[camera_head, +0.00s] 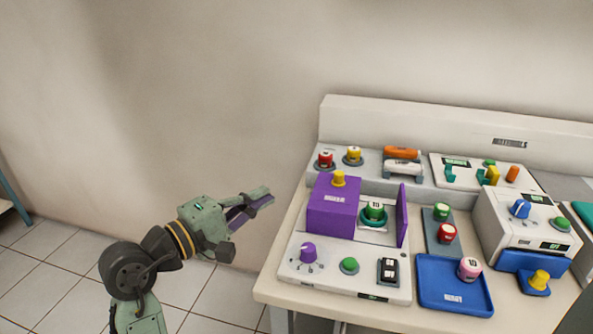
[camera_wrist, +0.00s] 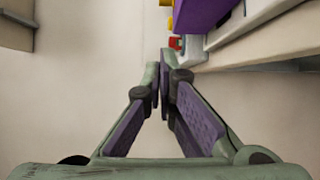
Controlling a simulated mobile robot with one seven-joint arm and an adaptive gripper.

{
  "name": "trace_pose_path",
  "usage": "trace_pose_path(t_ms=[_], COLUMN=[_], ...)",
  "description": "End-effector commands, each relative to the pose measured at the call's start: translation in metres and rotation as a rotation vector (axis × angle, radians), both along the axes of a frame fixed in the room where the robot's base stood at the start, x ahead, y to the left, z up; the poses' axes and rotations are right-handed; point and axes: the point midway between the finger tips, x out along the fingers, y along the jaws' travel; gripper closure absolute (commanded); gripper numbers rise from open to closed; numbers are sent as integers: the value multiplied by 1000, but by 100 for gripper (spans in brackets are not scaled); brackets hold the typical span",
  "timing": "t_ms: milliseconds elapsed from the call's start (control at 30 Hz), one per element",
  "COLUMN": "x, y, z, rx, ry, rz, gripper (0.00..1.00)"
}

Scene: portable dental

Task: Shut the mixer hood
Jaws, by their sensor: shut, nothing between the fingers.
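The mixer (camera_head: 330,278) is a white unit at the left end of the bench. Its purple hood (camera_head: 330,205) is a box with a yellow knob on top, on the left of the mixer's upper deck. An upright purple panel (camera_head: 402,215) stands at the right, apart from the hood. In the gap between them a capsule sits uncovered in a green holder (camera_head: 374,222). My gripper (camera_head: 266,195) is shut and empty, in the air left of the hood and not touching it. In the wrist view the shut fingertips (camera_wrist: 161,72) are near the hood's purple side (camera_wrist: 202,10).
A purple dial (camera_head: 308,252), a green button and a black switch are on the mixer's front. A blue tray (camera_head: 455,286) with a pink-topped jar is to its right. Red and yellow jars (camera_head: 339,158) stand behind the hood. The space left of the bench is free.

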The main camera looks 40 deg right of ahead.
Motion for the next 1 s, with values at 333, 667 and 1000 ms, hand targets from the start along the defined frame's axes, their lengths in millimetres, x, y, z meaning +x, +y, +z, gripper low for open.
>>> trace_pose_path(t_ms=[333, 667, 1000], x=[7, 7, -5], y=[-53, -113, -130], z=[2, 3, 0], rx=[2, 0, 0], ry=[4, 1, 1], rz=[-9, -5, -1], gripper=[100, 100, 100])
